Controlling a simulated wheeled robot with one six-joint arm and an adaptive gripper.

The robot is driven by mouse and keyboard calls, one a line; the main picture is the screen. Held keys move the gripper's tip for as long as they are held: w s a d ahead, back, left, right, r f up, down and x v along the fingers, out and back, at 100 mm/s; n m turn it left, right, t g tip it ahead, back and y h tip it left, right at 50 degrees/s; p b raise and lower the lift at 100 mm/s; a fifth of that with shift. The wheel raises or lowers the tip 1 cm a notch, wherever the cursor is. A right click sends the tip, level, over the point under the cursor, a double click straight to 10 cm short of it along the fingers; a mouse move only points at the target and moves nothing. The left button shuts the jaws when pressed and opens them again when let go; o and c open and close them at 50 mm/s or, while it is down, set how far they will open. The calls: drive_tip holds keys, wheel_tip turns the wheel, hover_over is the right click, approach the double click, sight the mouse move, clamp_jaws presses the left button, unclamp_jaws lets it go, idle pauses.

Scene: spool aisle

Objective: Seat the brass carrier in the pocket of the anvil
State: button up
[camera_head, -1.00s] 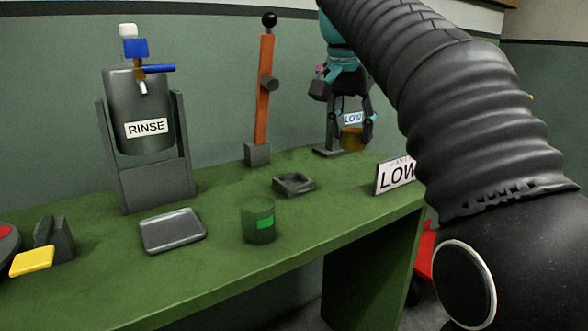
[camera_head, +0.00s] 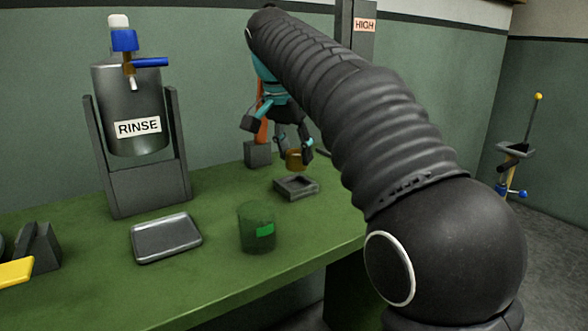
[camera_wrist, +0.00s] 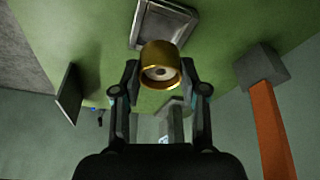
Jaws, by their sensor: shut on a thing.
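My gripper (camera_head: 293,151) is shut on the brass carrier (camera_head: 294,160), a short gold cylinder, and holds it above the bench. The anvil (camera_head: 305,192) is a small grey square block with a sunken pocket, on the green bench. The carrier appears just above and behind its far edge, apart from it. In the wrist view the anvil (camera_wrist: 186,14) shows at the top, partly covered by the carrier. The pocket looks empty.
An orange lever post (camera_wrist: 268,130) on a grey block (camera_head: 258,154) stands close behind the gripper. A green cup (camera_head: 257,230), a grey tray (camera_head: 166,238) and the RINSE tank (camera_head: 128,100) stand to the left. A sign plate (camera_wrist: 68,95) shows in the wrist view.

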sight(292, 159)
drive_tip(key=shift+a+f+b, duration=0.1)
drive_tip(key=shift+f+b, duration=0.5)
drive_tip(key=shift+f, duration=1.4)
drive_tip(key=shift+f, duration=0.15)
drive_tip(key=o, duration=1.2)
drive_tip(key=shift+c, duration=0.2)
drive_tip(key=p+v, duration=0.1)
drive_tip(key=v, duration=1.1)
drive_tip(key=shift+p, duration=0.4)
